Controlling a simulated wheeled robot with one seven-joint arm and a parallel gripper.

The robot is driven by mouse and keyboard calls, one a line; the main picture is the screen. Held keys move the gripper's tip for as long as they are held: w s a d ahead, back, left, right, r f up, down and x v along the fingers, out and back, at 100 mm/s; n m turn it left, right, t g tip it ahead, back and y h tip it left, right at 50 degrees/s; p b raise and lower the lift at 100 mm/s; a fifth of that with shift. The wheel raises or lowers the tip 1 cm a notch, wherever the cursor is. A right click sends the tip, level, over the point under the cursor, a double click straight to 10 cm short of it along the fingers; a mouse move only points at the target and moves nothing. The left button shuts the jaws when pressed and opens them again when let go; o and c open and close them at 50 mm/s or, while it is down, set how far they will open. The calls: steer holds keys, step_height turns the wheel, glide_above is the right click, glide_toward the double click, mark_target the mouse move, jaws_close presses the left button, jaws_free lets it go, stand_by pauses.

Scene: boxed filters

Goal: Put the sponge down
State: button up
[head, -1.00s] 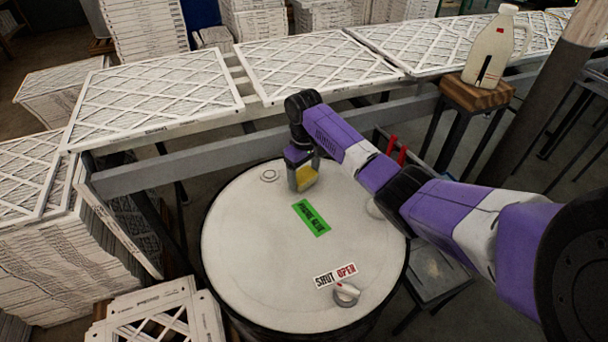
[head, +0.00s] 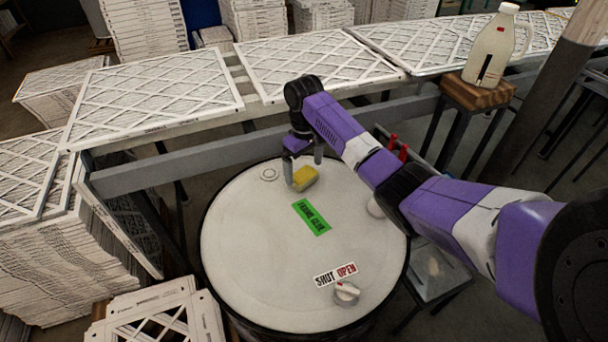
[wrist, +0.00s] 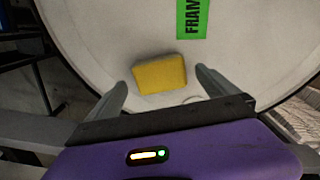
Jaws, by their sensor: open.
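The yellow sponge (head: 305,178) lies on the white lid of the drum (head: 255,250), just above the green label in the head view. In the wrist view the sponge (wrist: 160,74) sits between and a little beyond the fingertips, with a gap on each side. My gripper (head: 303,170) is open and above the lid, close to the sponge. In the wrist view both fingers of my gripper (wrist: 160,80) are spread and hold nothing.
A green label (head: 312,217), a SHUT/OPEN label (head: 335,274) and a knob (head: 346,292) are on the lid. A grey rail (head: 200,165) runs behind the drum, with white filters (head: 150,95) above. A jug (head: 492,50) stands on a wooden stool (head: 476,92). The lid's left side is clear.

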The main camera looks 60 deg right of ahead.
mark_target(303, 174)
step_height(303, 174, up, 9)
steer(key=shift+p, duration=0.3)
steer(key=shift+w, duration=0.1)
stand_by(0.4)
